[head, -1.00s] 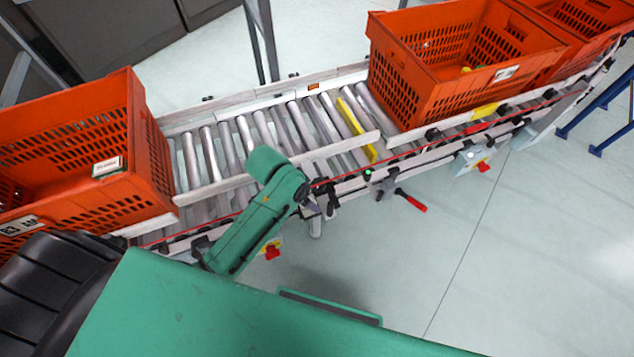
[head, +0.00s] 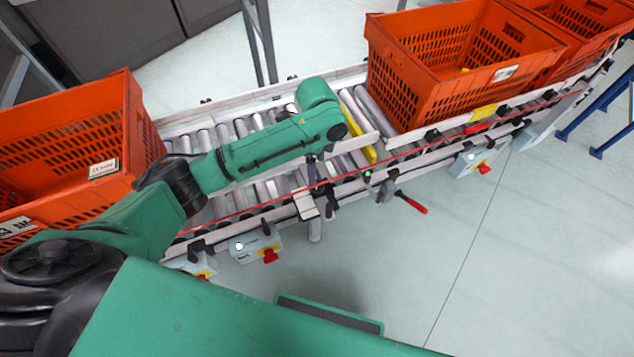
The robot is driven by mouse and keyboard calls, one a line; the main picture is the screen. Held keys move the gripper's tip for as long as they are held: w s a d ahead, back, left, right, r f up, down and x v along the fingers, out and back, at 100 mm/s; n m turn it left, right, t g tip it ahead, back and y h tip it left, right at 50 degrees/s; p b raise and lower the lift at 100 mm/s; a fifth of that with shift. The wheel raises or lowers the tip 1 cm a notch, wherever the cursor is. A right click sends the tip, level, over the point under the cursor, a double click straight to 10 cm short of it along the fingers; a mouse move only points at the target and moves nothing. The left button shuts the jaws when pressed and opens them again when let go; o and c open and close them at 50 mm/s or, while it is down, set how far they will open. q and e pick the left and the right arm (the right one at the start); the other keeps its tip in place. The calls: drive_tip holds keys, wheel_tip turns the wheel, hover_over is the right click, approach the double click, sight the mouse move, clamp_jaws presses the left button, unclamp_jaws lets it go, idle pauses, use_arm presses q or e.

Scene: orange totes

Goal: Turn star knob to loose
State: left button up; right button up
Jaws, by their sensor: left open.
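My left arm comes in from the left and bends over the conveyor. Its wrist hangs over the near side rail, and the left gripper (head: 317,186) is small and dark below it, mostly hidden by the arm. The gripper is open, close to a dark bracket (head: 329,207) on the rail. I cannot pick out a star knob clearly; small black knob-like fittings sit along this rail, and I cannot tell whether the gripper touches one. My right gripper is not in view.
The roller conveyor (head: 222,134) runs across the view. Orange totes stand on it at left (head: 75,150) and at right (head: 400,85). A red-handled lever (head: 411,203) sticks out near the bracket. Grey boxes with red knobs (head: 269,256) hang below the rail. The floor in front is open.

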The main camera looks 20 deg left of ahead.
sight(317, 184)
use_arm(q)
wheel_tip(317, 184, down, 8)
drive_tip(key=shift+b, duration=0.55)
drive_tip(key=shift+f, duration=0.35)
